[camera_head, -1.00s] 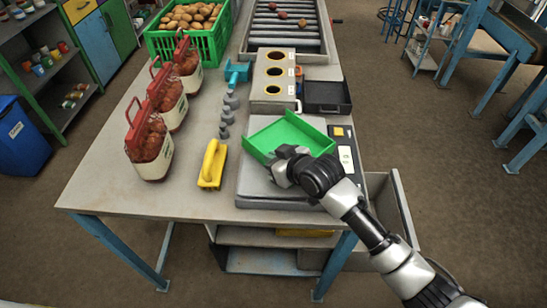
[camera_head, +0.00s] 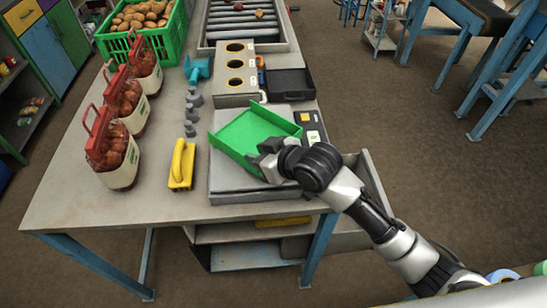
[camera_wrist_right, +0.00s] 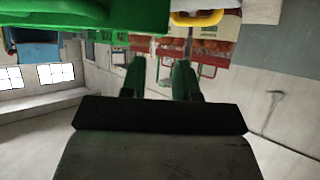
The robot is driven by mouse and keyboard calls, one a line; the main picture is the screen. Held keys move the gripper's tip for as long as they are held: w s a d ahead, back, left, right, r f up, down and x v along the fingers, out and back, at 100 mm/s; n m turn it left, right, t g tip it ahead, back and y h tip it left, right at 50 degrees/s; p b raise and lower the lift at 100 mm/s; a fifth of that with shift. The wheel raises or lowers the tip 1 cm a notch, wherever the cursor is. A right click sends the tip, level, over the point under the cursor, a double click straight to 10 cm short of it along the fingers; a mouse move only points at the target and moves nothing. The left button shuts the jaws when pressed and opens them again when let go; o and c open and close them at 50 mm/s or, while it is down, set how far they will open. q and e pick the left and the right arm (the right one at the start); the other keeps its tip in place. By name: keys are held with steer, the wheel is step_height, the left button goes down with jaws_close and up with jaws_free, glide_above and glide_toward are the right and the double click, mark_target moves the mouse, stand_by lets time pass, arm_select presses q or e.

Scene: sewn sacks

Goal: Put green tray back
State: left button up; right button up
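The green tray (camera_head: 256,132) is a shallow open tray, apparently empty, lying askew on the grey weighing scale (camera_head: 232,184). My right gripper (camera_head: 262,160) is at the tray's near right edge and hides part of it. In the right wrist view, which is upside down, the two fingers (camera_wrist_right: 160,72) stand apart with nothing visible between them. The tray (camera_wrist_right: 90,14) fills the top left there, clear of the fingertips. My left gripper is not in view.
Red-handled potato sacks (camera_head: 112,152) stand on the left of the table. A yellow-handled tool (camera_head: 181,165) and grey weights (camera_head: 191,112) lie left of the scale. A box with round holes (camera_head: 236,72) and a black tray (camera_head: 291,83) stand behind it. A green potato crate (camera_head: 150,37) is at the back.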

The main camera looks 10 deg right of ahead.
steer(key=v, duration=0.5)
steer(key=shift+s+d+r, duration=0.1)
steer(key=shift+s+d, duration=0.05)
steer(key=shift+s, duration=0.05)
